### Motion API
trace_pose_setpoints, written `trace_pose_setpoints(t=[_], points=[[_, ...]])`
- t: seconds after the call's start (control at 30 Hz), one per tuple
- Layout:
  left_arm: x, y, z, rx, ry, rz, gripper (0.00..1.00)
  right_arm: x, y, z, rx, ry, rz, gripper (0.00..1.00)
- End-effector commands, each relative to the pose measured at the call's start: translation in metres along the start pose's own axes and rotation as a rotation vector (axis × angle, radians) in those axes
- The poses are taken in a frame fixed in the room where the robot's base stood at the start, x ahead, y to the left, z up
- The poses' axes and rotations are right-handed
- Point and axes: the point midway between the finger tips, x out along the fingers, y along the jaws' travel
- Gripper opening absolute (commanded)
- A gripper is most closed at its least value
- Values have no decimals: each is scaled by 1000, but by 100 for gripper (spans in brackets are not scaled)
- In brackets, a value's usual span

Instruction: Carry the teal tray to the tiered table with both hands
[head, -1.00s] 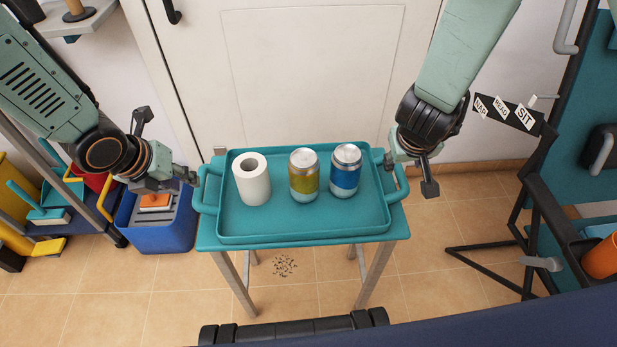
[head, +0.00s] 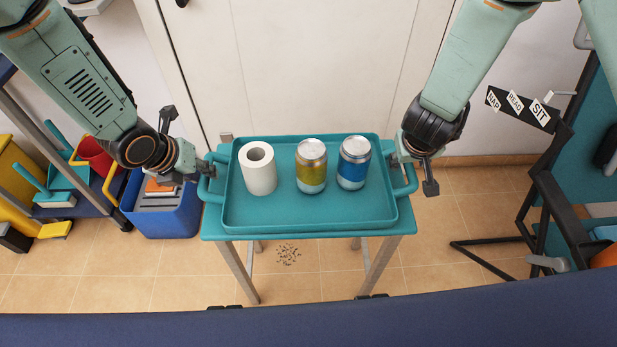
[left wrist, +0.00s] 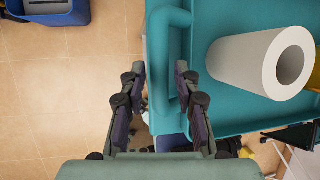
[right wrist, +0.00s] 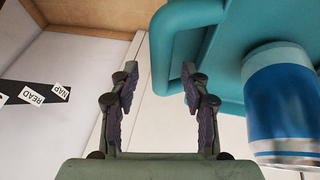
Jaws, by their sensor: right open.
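The teal tray (head: 300,215) lies level on a teal-topped table (head: 225,230) with grey legs. On it stand a white paper roll (head: 258,170), a yellow-green can (head: 311,168) and a blue can (head: 353,165). My left gripper (head: 195,172) is at the tray's left handle; the left wrist view shows its fingers apart, with the handle bar (left wrist: 158,70) between them. My right gripper (head: 402,160) is at the right handle (head: 411,180). The right wrist view shows its fingers open on either side of the handle bar (right wrist: 160,60). I cannot identify a tiered table.
A blue bin (head: 160,215) stands on the floor at left, near a cart with a red bucket (head: 97,155). A black stand with signs (head: 520,108) is at right. A pale door (head: 320,70) is behind. Dark specks (head: 288,255) lie on the tiles.

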Motion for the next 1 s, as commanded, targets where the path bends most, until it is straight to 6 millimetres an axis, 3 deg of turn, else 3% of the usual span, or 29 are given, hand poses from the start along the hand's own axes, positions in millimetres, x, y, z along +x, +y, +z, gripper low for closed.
trace_pose_setpoints(t=[0.2, 0.57, 0.93, 1.0], points=[[21, -1, 2, 2, 0, 0, 32, 21, 1, -2, 1, 0, -1, 47], [24, -1, 2, 1, 0, 0, 32, 24, 1, -2, 0, 0, 0, 47], [24, 0, 2, 0, 0, 0, 0, 24, 0, -2, 0, 0, 0, 15], [24, 0, 2, 0, 0, 0, 0, 24, 0, -2, 0, 0, 0, 9]])
